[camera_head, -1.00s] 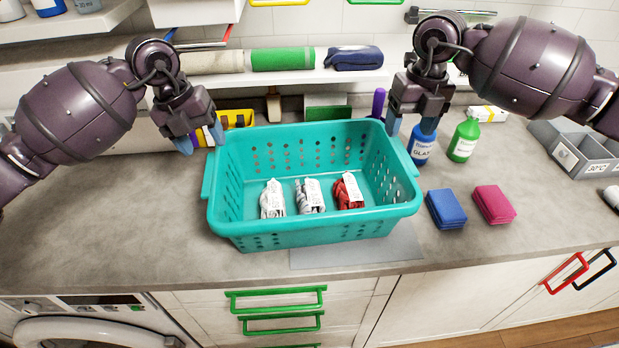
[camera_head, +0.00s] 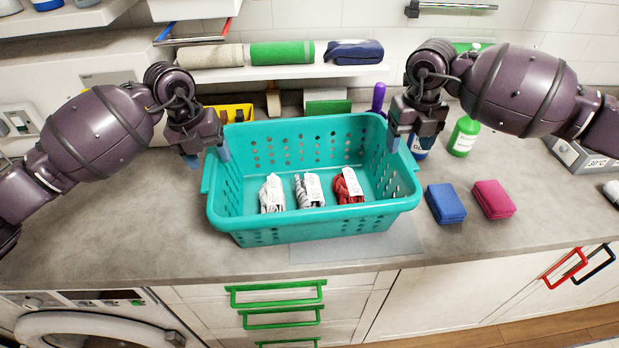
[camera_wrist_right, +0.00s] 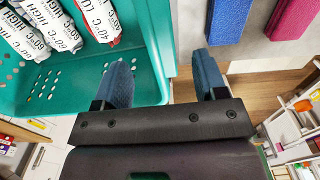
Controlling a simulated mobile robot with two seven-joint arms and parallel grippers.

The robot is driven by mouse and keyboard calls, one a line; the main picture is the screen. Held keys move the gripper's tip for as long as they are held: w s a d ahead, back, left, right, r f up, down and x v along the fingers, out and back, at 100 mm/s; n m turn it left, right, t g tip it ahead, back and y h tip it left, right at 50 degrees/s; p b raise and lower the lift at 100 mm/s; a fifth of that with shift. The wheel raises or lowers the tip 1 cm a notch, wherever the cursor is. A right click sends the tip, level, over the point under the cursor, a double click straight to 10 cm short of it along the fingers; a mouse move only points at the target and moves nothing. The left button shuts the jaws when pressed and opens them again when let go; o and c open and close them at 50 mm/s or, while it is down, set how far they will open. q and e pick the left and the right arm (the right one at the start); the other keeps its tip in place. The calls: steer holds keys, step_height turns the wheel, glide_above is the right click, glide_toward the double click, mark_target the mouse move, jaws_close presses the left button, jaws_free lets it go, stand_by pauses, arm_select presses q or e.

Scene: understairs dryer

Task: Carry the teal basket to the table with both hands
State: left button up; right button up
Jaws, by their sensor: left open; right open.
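The teal basket (camera_head: 315,222) stands upright on the grey counter and holds three tagged bundles: a white one (camera_head: 271,194), a grey striped one (camera_head: 309,190) and a red one (camera_head: 347,186). My left gripper (camera_head: 207,157) is open at the basket's left rim, one finger near the inside and one outside. My right gripper (camera_head: 402,142) is open at the right rim. In the right wrist view the basket wall (camera_wrist_right: 151,50) runs between the open fingers of the right gripper (camera_wrist_right: 162,82), one finger inside the basket. Neither gripper is closed on the rim.
A grey mat (camera_head: 350,248) lies partly under the basket. The left counter is clear.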

mark_target(405, 155)
arm_select(q)
steer(key=shift+d+f, duration=0.2)
steer(key=shift+f, duration=0.85)
steer(key=shift+d+f, duration=0.15)
steer(key=shift+f, duration=0.85)
arm_select(e)
steer(key=shift+f, duration=2.1)
arm_select(q)
steer(key=shift+c, duration=0.2)
arm_select(e)
steer(key=shift+c, duration=0.2)
arm_select(q)
steer(key=c, duration=1.1)
arm_select(e)
steer(key=c, duration=1.1)
